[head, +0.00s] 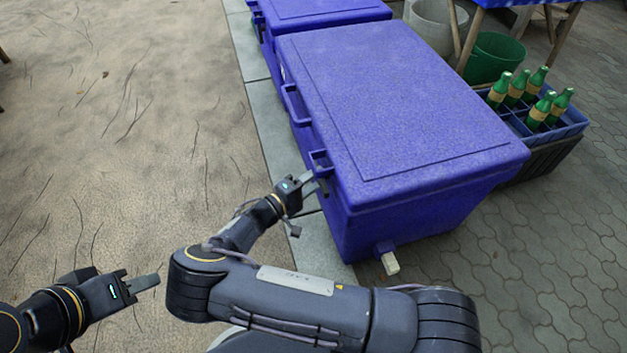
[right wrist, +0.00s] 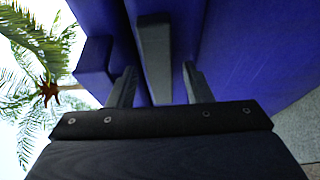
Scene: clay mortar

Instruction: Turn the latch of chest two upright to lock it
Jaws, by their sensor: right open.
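The near purple-blue chest (head: 400,100) stands with its lid shut; no label shows which chest it is. Its dark grey latch (right wrist: 155,60) is a bar on the front face in the right wrist view. My right gripper (right wrist: 160,85) is open there, one finger on each side of the bar; contact is unclear. In the head view my right gripper (head: 312,185) is at the chest's near front corner, by a purple bracket (head: 320,160), and largely covers the latch. The latch's exact angle is hard to tell. My left gripper (head: 146,283) is away from the chest, over the ground.
A second purple chest (head: 320,8) stands behind. A blue crate (head: 572,125) with several green bottles is at the right, near a green bucket (head: 490,60). A pale-tipped spout (head: 390,263) sticks out low on the near chest. The sandy ground at left is clear.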

